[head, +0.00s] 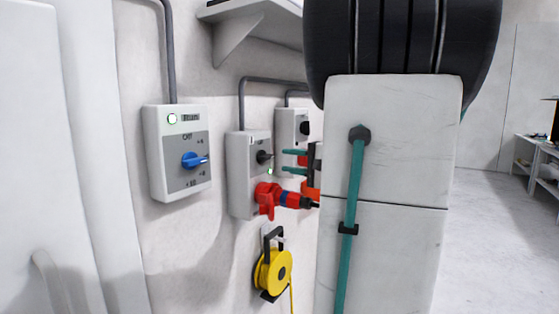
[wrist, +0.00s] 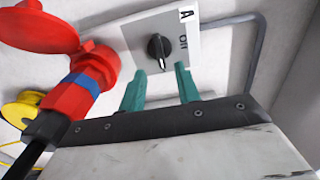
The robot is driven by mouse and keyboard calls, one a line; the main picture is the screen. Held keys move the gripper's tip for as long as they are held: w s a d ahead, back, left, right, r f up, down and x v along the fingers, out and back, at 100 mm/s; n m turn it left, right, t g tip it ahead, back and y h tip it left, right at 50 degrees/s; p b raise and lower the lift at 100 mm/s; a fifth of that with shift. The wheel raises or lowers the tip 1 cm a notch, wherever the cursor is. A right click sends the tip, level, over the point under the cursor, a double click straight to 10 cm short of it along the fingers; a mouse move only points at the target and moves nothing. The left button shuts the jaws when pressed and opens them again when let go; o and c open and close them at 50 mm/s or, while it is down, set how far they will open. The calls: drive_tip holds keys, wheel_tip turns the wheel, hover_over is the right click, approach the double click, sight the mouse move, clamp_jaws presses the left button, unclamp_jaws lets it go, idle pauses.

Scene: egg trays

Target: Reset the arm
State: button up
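My gripper (head: 285,160) has two teal fingers pointing left toward the wall in the head view. In the wrist view my gripper (wrist: 160,70) is open, its fingers apart with nothing between them. A black rotary knob (head: 264,157) on a grey-white wall box (head: 240,190) is just ahead of the fingertips. The fingers appear clear of the knob.
A red plug and socket (head: 272,195) sits below the knob, close to my gripper, with a black cable. A box with a blue knob (head: 192,160) is to the left, another box (head: 292,125) farther along. A yellow cable reel (head: 272,270) hangs below. Open floor (head: 490,230) lies right.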

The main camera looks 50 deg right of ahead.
drive_tip(key=shift+s+d, duration=0.1)
drive_tip(key=shift+s, duration=1.05)
drive_tip(key=w+a+f+n+g+y, duration=0.1)
drive_tip(key=a+f+n+g+y, duration=0.15)
drive_tip(key=a, duration=0.65)
drive_tip(key=w+a+f+n+g+y, duration=0.1)
drive_tip(key=a+f+n+g+y, duration=0.2)
drive_tip(key=a, duration=0.5)
drive_tip(key=w+a+f+n+g+y, duration=0.15)
drive_tip(key=a+g, duration=0.25)
drive_tip(key=a, duration=0.5)
drive_tip(key=s+a+f+n+g+h, duration=0.3)
drive_tip(key=s+a+f+n+h, duration=0.1)
drive_tip(key=s, duration=0.3)
drive_tip(key=s+a+f+n+g+h, duration=0.4)
drive_tip(key=s+a+n, duration=0.1)
drive_tip(key=s+n, duration=0.1)
drive_tip(key=shift+s+a, duration=0.35)
drive_tip(key=shift+s, duration=0.55)
